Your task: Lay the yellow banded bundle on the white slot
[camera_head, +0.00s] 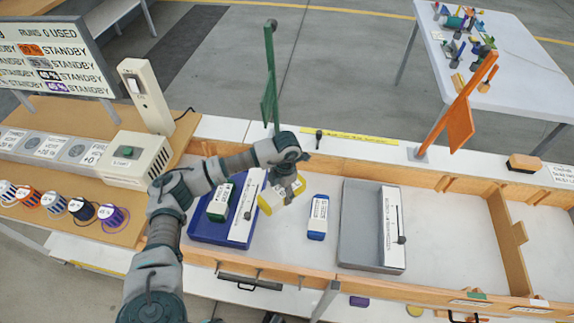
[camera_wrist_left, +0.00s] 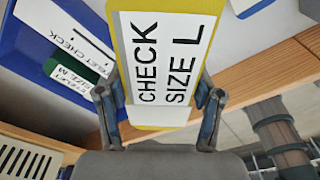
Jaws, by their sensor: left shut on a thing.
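The yellow bundle (camera_head: 266,204) has a white band reading "CHECK SIZE L", which fills the left wrist view (camera_wrist_left: 165,60). My left gripper (camera_head: 290,188) is shut on it, one finger at each side, and holds it just right of the blue tray (camera_head: 196,228). The gripper hides part of the bundle in the head view. A white strip (camera_head: 247,205) lies in the blue tray, and another white strip (camera_head: 391,215) lies in the grey tray (camera_head: 358,225). I cannot tell which is the white slot. My right gripper is not in view.
A green block (camera_head: 220,203) lies in the blue tray. A blue block (camera_head: 318,217) lies on the white floor between the trays. A green flag post (camera_head: 269,90) and an orange flag post (camera_head: 458,115) stand behind. Wooden walls edge the bench; its right bay (camera_head: 450,230) is clear.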

